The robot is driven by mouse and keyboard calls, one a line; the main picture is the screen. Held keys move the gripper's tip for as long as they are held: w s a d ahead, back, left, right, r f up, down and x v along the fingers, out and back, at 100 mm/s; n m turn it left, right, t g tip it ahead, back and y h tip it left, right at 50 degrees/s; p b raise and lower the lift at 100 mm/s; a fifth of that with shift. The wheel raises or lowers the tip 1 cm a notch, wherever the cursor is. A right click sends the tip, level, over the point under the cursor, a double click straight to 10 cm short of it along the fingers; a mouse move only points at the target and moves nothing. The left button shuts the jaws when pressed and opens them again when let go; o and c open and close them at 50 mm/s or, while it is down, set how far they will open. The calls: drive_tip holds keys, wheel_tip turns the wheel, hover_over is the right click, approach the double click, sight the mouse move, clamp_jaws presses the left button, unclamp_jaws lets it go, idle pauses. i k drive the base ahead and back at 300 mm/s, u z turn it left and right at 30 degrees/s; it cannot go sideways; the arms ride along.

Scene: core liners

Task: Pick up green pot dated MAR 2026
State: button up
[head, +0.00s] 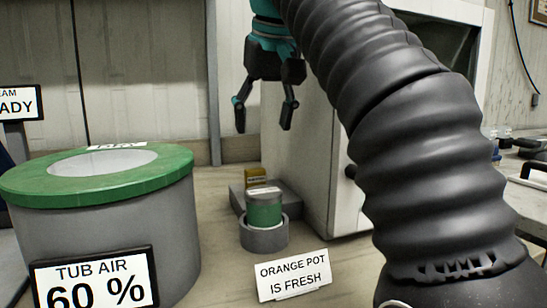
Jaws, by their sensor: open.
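A small green pot (264,211) with a pale label on top stands upright in a round grey holder (264,239) on the bench. Any date on the label is too small to read. My gripper (264,124) is open and empty, pointing down. In the picture it is above the green pot, with a clear gap between them. The holder hides the lower part of the pot.
A yellowish labelled item (256,174) stands behind the pot by a grey block (236,195). A large grey tub (110,235) with a green rim is at left. A sign (293,274) reads "ORANGE POT IS FRESH". A white cabinet (305,165) stands close right.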

sight(264, 215)
drive_tip(key=k, duration=0.95)
